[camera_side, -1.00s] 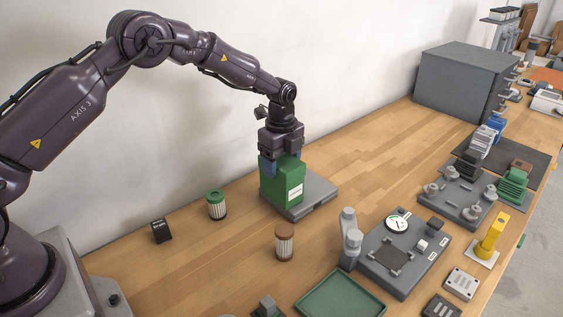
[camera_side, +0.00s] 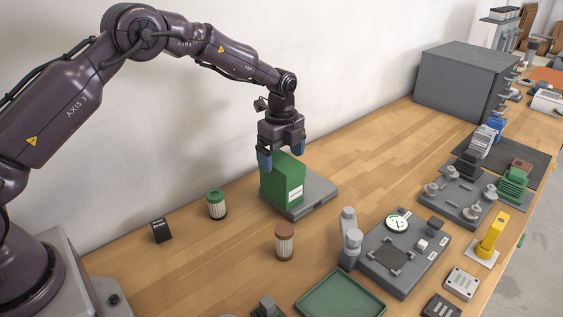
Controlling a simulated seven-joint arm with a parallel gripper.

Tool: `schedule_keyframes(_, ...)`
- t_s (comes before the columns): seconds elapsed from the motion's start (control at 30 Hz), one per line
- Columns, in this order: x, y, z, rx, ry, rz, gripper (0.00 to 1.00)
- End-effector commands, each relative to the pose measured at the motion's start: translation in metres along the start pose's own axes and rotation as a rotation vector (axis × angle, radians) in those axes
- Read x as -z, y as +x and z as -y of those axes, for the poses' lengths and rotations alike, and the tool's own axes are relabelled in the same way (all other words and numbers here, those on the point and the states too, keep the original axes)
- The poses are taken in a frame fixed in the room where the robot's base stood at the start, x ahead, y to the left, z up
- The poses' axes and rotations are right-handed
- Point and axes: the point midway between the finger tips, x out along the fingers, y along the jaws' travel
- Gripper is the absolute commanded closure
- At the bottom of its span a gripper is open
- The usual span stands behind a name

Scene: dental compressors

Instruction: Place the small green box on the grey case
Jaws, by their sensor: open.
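The small green box (camera_side: 281,184) with a white label stands upright on the flat grey case (camera_side: 318,196), toward its left part. My gripper (camera_side: 281,160) is open, with its blue-tipped fingers apart at the top of the box. One finger is at the upper left of the box and the other at its upper right. The gripper body is a little above the box. The far side of the box and most of the case's left part are hidden.
A green-topped filter (camera_side: 217,205), a black box (camera_side: 161,231) and a brown-topped filter (camera_side: 284,242) stand nearby. A grey gauge fixture (camera_side: 405,262) and green tray (camera_side: 340,296) lie in front. Bare wood is clear behind and right of the case.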

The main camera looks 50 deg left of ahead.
Motion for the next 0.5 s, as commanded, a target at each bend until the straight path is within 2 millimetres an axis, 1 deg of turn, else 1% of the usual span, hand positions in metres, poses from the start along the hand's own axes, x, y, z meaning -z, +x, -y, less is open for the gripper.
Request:
schedule_keyframes(0.03, 0.000, -0.013, 0.001, 0.006, 0.000, 0.000, 0.09)
schedule_keyframes(0.1, 0.000, -0.029, 0.001, 0.007, 0.000, 0.000, 0.09)
schedule_keyframes(0.3, 0.000, -0.070, 0.001, 0.006, -0.001, 0.000, 0.09)
schedule_keyframes(0.4, 0.000, -0.085, 0.000, 0.003, -0.001, 0.000, 0.09)
schedule_keyframes(0.5, 0.000, -0.095, 0.000, 0.003, -0.001, 0.000, 0.09)
